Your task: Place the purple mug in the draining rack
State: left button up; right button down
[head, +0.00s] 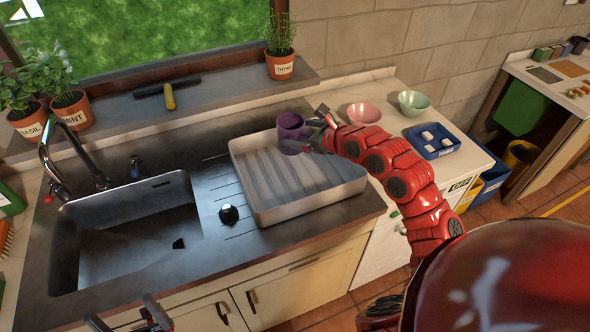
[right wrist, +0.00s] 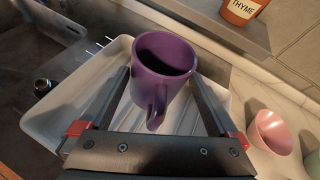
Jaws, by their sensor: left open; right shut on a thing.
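The purple mug (head: 291,128) is upright over the back part of the white draining rack (head: 262,216). My right gripper (head: 318,138) reaches it from the right and is shut on it. In the right wrist view the mug (right wrist: 168,62) sits between the two fingers, its opening up and its handle towards my wrist. The rack (right wrist: 50,128) lies beneath it. I cannot tell whether the mug touches the rack. My left gripper (head: 130,318) is open and empty at the bottom edge of the head view, in front of the sink.
The sink (head: 130,235) with its tap (head: 75,150) lies left of the rack. A pink bowl (head: 364,113), a green bowl (head: 412,102) and a blue tray (head: 433,143) stand on the right counter. A thyme pot (head: 280,65) stands on the ledge behind.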

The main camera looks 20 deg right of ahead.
jog(key=f, duration=0.1)
jog(key=f+p, duration=0.1)
jog(key=f, duration=0.3)
jog(key=shift+s+d+f+p, duration=0.1)
jog(key=shift+s+d+p, duration=0.1)
jog(key=shift+d+p, duration=0.2)
notch_tip(320, 180, down, 4)
jog(key=shift+f+p, duration=0.15)
jog(key=shift+p, duration=0.45)
jog(key=shift+f, duration=0.3)
